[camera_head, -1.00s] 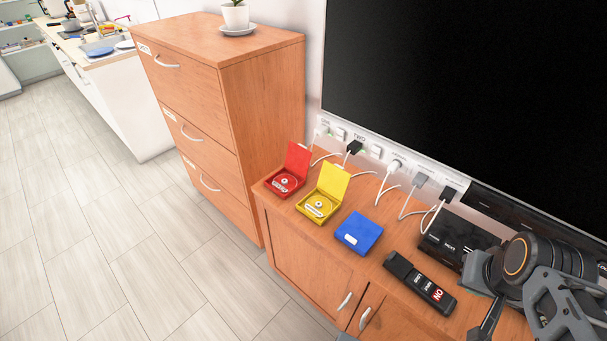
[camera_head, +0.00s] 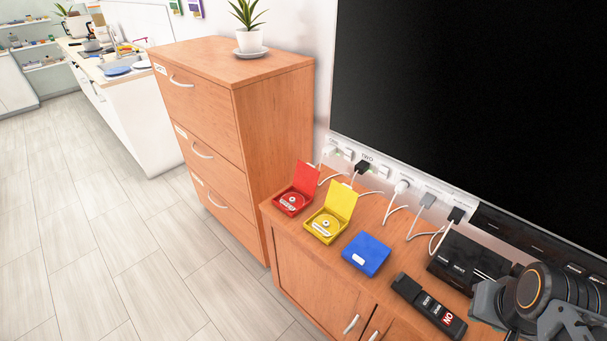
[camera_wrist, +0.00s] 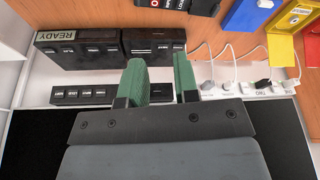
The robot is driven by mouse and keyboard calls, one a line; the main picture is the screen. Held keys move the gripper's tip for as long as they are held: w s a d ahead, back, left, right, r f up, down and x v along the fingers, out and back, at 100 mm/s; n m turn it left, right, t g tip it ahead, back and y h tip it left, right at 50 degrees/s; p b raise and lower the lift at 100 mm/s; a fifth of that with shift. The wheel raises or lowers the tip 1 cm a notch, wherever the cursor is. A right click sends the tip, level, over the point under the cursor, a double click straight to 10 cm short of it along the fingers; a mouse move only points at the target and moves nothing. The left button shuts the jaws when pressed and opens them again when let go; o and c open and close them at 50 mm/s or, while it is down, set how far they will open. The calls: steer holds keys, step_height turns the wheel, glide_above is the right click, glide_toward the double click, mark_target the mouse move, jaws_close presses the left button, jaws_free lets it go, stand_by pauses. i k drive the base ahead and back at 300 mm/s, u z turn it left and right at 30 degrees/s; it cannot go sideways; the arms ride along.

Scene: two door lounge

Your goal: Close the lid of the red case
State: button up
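The red case (camera_head: 291,203) stands on the low wooden cabinet near its left end, with its red lid (camera_head: 306,177) standing open, leaning up and back. A disc shows inside the case. In the wrist view a small part of the red case (camera_wrist: 313,45) shows at the right edge. My gripper (camera_wrist: 161,82) shows in the wrist view with its two green fingers apart and nothing between them. It is at the right end of the cabinet near the black boxes, well away from the red case. In the head view my arm is at the lower right, and the fingers are not visible there.
A yellow case (camera_head: 325,225) stands open beside the red one, then a shut blue case (camera_head: 366,254) and a black button strip (camera_head: 429,305). Cables run from a power strip (camera_head: 375,180) behind. A tall drawer cabinet (camera_head: 245,130) stands at the left, a large black screen (camera_head: 470,95) behind.

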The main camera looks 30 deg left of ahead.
mark_target(306, 177)
steer(key=k, duration=0.45)
steer(key=u, duration=2.5)
steer(key=i, duration=2.5)
steer(key=z, duration=2.9)
steer(key=i, duration=0.5)
steer(key=z, duration=0.1)
